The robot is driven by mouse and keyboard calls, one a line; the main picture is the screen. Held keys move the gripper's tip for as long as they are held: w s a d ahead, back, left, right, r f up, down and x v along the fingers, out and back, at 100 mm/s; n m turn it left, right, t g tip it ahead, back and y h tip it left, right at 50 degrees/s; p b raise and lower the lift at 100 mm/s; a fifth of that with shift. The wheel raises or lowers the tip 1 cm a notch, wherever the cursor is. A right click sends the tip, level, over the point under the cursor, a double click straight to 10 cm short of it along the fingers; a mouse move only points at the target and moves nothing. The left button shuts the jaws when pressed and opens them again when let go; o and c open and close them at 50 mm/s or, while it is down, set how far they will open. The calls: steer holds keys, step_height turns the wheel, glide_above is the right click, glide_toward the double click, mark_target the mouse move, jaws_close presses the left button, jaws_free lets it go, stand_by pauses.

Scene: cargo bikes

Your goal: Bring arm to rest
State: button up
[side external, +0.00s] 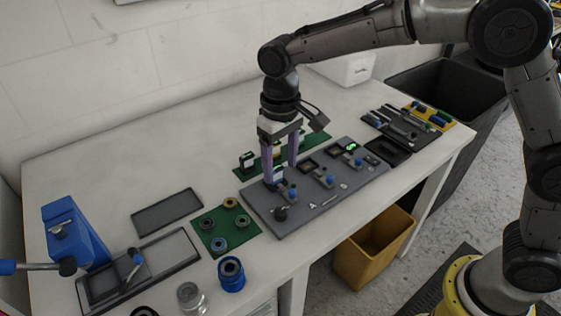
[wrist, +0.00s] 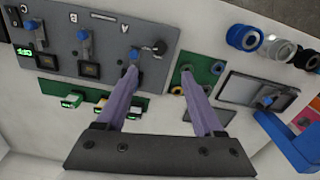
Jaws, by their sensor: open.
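My gripper (side external: 281,172) is open and points down, with two long purple fingers, over the left end of a grey panel (side external: 318,204). The panel carries several blue-handled clamps and small dark windows; one at its far end shows a lit green display (side external: 352,147). In the wrist view my gripper (wrist: 160,72) straddles the gap between the panel (wrist: 62,37) and a green mat (wrist: 204,73). The left fingertip overlaps the panel's end station marked A, so I cannot tell whether it touches. I see nothing clearly held between the fingers.
A green strip with small modules (side external: 247,160) lies behind the panel. A green mat with rings (side external: 224,240), a grey tray (side external: 167,212) and a blue press (side external: 75,232) stand left. A tool tray (side external: 402,128) and a black bin (side external: 440,88) are right. A yellow bin (side external: 372,250) is below.

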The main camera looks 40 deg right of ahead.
steer(key=s+d+r+m+t, duration=0.1)
steer(key=s+d+r+t, duration=0.1)
steer(key=s+d+r, duration=0.4)
steer(key=s+d+r+m+t, duration=0.15)
steer(key=s+d+r, duration=0.25)
steer(key=d+r, duration=0.45)
steer(key=s+d+f+t, duration=0.1)
steer(key=s+d+f, duration=0.1)
steer(key=s, duration=0.6)
steer(key=s+d+f+t, duration=0.1)
steer(key=s+d+f, duration=0.1)
steer(key=s+f, duration=0.2)
steer(key=s+n, duration=0.1)
steer(key=s, duration=0.2)
steer(key=shift+s+d+f, duration=0.15)
steer(key=shift+s+f, duration=0.15)
steer(key=shift+s, duration=0.05)
